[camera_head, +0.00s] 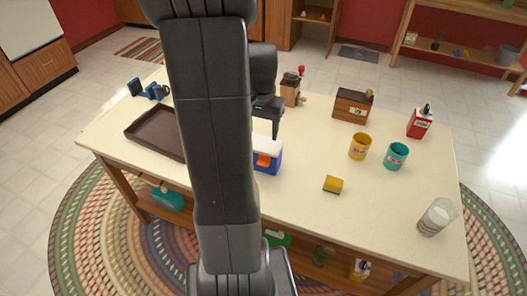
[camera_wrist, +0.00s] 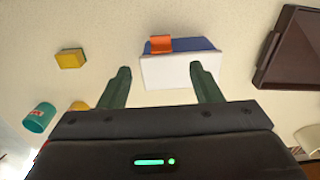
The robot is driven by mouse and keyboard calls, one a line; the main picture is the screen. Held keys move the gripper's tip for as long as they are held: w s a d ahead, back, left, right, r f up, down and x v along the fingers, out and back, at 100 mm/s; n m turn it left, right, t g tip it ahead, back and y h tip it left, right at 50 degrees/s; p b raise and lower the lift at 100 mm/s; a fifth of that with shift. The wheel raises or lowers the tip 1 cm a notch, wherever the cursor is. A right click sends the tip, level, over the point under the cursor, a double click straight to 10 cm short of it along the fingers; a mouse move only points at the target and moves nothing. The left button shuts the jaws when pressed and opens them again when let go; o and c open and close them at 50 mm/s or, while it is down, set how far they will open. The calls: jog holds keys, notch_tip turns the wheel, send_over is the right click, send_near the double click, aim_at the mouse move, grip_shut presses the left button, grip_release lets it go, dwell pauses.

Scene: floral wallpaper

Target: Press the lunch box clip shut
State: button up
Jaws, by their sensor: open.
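The lunch box (camera_head: 267,156) stands on the table, blue below with a white lid and an orange clip (camera_head: 264,161) on its front. My arm hides its left part in the head view. In the wrist view the lunch box (camera_wrist: 182,70) lies beyond my fingertips, with its white lid nearest and the orange clip (camera_wrist: 161,44) at the far edge, left of the middle. The picture does not settle whether the clip is raised. My gripper (camera_wrist: 162,78) is open and empty, its two dark green fingers spread apart over the near side of the lid. I cannot tell its exact height.
A brown tray (camera_head: 136,122) lies left of the lunch box. A yellow sponge (camera_head: 333,184), yellow mug (camera_head: 360,147), teal mug (camera_head: 396,155), red bottle-like container (camera_head: 419,124), wooden box (camera_head: 352,106) and glass (camera_head: 437,218) stand to the right.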

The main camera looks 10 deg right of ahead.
aim_at(262, 165)
notch_tip(262, 165, down, 13)
jog(key=shift+f, duration=0.2)
dwell(0.3)
jog(key=c, duration=1)
jog(key=shift+f, duration=0.1)
jog(key=shift+t+b, duration=0.3)
jog(key=shift+b, duration=0.45)
jog(key=o, duration=1)
jog(key=shift+r, duration=0.2)
